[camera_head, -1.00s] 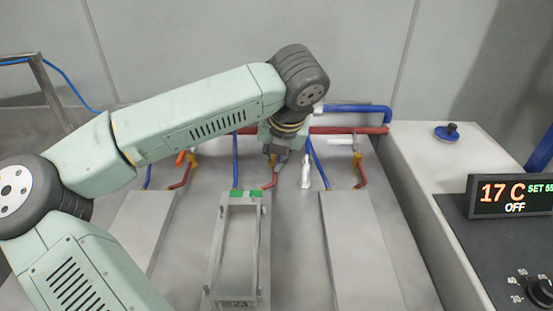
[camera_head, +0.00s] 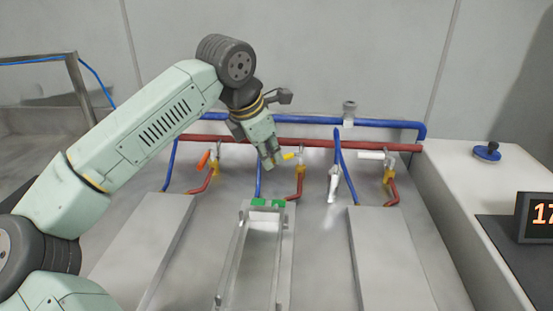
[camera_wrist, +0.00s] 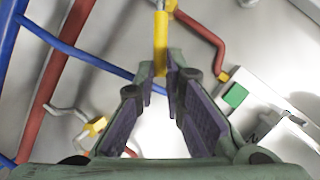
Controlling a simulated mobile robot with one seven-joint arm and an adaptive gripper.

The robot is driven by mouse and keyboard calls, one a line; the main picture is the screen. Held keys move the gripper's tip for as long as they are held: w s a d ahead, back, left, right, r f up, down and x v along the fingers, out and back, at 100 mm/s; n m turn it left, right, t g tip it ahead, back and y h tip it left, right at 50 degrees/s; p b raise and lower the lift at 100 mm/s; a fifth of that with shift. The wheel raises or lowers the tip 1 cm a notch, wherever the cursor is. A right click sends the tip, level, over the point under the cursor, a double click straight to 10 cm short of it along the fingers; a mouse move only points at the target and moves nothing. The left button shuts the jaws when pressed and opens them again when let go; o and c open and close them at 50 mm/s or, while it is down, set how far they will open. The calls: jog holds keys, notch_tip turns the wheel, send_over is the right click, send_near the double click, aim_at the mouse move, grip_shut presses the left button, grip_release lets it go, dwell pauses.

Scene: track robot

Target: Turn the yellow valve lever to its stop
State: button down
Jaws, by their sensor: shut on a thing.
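The yellow valve lever (camera_head: 289,156) sticks out to the left from its valve on the middle red pipe branch, above the green-marked frame. In the wrist view the yellow lever (camera_wrist: 161,42) runs down to my fingertips, its end between them. My gripper (camera_head: 271,163) comes from the upper left, tilted, its fingertips at the lever's free end. In the wrist view my gripper (camera_wrist: 162,84) is shut on that end, with its purple pads on either side.
An orange lever (camera_head: 204,159) stands to the left. White levers (camera_head: 334,185) (camera_head: 371,155) are to the right. Blue (camera_head: 385,124) and red (camera_head: 350,145) pipes run behind. The metal frame (camera_head: 232,255) and flat panels lie in front. A control display (camera_head: 537,217) is at the right.

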jog(key=shift+w+a+m+g+h+p, duration=0.35)
jog(key=shift+w+m+p, duration=0.35)
jog(key=shift+m, duration=0.4)
jog(key=shift+w+a+m+g+h+p, duration=0.2)
jog(key=shift+w+m+g+h+p, duration=0.25)
jog(key=shift+w+m, duration=0.55)
jog(key=shift+w+a+m+g+h+p, duration=0.25)
jog(key=shift+w+m+p, duration=0.4)
jog(key=shift+m, duration=0.55)
jog(key=c, duration=1.7)
grip_release()
jog(key=shift+o, duration=0.2)
jog(key=shift+a, duration=0.1)
jog(key=v, duration=1.2)
